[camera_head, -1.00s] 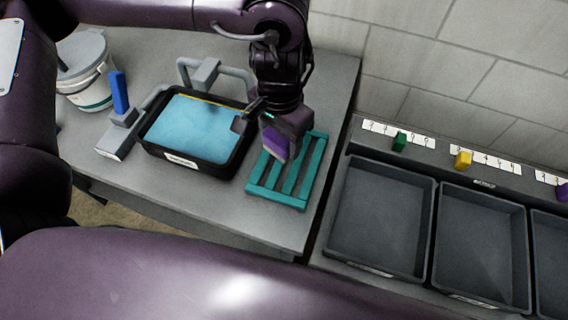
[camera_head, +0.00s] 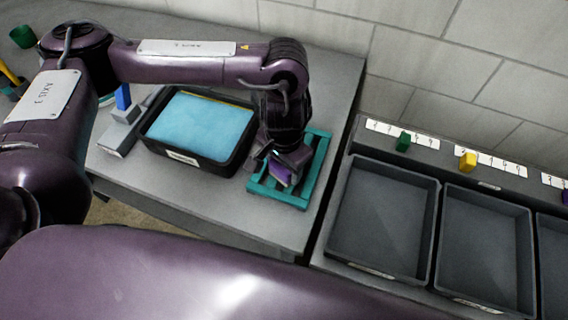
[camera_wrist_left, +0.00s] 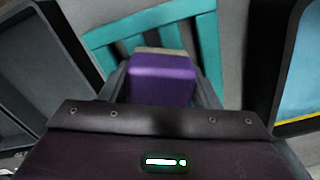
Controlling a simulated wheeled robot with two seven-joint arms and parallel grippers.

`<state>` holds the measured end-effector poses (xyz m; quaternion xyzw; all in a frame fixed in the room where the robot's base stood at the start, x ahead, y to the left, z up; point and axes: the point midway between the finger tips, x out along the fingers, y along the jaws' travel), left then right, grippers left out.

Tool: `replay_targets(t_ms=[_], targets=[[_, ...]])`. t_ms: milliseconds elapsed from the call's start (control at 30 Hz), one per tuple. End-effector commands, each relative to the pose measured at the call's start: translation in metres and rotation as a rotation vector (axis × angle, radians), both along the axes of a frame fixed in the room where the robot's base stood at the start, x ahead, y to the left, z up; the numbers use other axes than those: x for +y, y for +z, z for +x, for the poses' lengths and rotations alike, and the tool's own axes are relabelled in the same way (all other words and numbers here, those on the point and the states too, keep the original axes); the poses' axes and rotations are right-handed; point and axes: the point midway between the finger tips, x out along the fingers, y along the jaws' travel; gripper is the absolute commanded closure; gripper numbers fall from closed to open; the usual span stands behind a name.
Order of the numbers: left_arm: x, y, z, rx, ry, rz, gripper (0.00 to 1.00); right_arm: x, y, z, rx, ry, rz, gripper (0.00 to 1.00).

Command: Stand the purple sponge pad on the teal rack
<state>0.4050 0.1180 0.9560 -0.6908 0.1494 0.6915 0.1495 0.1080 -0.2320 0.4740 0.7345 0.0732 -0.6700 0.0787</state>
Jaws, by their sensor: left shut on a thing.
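The purple sponge pad (camera_head: 281,174) is between the fingers of my left gripper (camera_head: 277,168), which is shut on it. It also shows in the left wrist view (camera_wrist_left: 162,78), with a pale strip along its far edge. The teal slatted rack (camera_head: 311,170) lies on the grey table, and the pad is over its left part in the head view. The rack's slats show beyond the pad in the left wrist view (camera_wrist_left: 207,45). I cannot tell whether the pad touches the rack, since the gripper hides the contact. My right gripper is not in view.
A black tub (camera_head: 209,164) of blue water-like surface stands close left of the rack. A grey fixture with a blue handle (camera_head: 123,97) is further left. Grey bins (camera_head: 380,215) and small coloured blocks (camera_head: 403,141) are to the right. The table front is clear.

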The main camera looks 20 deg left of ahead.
Motion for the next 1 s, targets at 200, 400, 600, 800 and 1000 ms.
replay_targets(t_ms=[200,400,600,800,1000], targets=[[0.000,-0.003,0.000,0.000,0.000,0.000,0.37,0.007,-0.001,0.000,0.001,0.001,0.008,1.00],[0.000,-0.003,0.000,0.000,-0.001,0.000,0.22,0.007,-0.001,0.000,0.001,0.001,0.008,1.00],[0.000,-0.002,0.000,0.000,-0.001,0.000,0.22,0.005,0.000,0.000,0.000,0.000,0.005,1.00],[0.000,0.018,0.002,-0.006,-0.004,-0.001,0.22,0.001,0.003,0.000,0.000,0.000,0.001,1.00],[0.000,0.057,0.002,-0.008,-0.004,0.001,0.22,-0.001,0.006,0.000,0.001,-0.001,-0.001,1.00]])
